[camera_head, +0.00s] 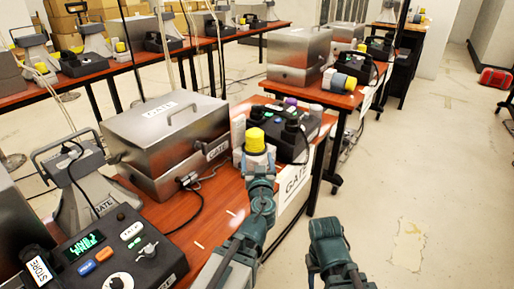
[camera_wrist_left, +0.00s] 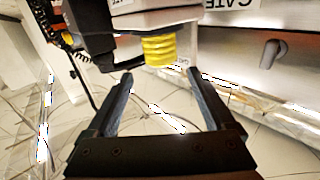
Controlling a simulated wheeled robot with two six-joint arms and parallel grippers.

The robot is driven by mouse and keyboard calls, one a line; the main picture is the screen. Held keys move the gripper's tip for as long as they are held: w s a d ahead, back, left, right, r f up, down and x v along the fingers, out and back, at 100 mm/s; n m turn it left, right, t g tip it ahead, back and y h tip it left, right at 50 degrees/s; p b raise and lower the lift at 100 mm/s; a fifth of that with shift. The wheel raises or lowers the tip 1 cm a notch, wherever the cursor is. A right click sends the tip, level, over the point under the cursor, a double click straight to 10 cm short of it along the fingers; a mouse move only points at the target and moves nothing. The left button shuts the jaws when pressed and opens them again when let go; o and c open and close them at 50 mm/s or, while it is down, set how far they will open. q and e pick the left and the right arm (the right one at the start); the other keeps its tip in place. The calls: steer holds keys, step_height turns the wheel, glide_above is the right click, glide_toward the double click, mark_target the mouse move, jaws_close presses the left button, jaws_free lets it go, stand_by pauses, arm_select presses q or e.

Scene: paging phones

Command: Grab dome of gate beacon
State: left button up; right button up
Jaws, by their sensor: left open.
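The yellow dome (camera_head: 255,141) of the gate beacon sits on a pale base (camera_head: 238,157) near the front edge of the GATE desk. In the left wrist view the ribbed dome (camera_wrist_left: 159,50) is just beyond my fingertips, roughly centred between them. My left gripper (camera_head: 259,163) is in front of the beacon in the head view and hides part of its base. Its fingers (camera_wrist_left: 158,77) are open and hold nothing. My right gripper (camera_head: 326,226) is lower right, over the floor; its jaws are not clear.
A metal GATE case (camera_head: 168,130) stands left of the beacon, with cables beside it. A black console (camera_head: 290,131) is close behind and right. A STORE console (camera_head: 105,250) fills the lower left. Open floor (camera_head: 425,180) lies to the right.

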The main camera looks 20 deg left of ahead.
mark_target(255, 136)
arm_select(q)
steer(key=x, duration=1.3)
steer(key=shift+w+a, duration=0.1)
steer(key=shift+w, duration=0.3)
steer(key=shift+s, duration=0.1)
steer(key=c, duration=1)
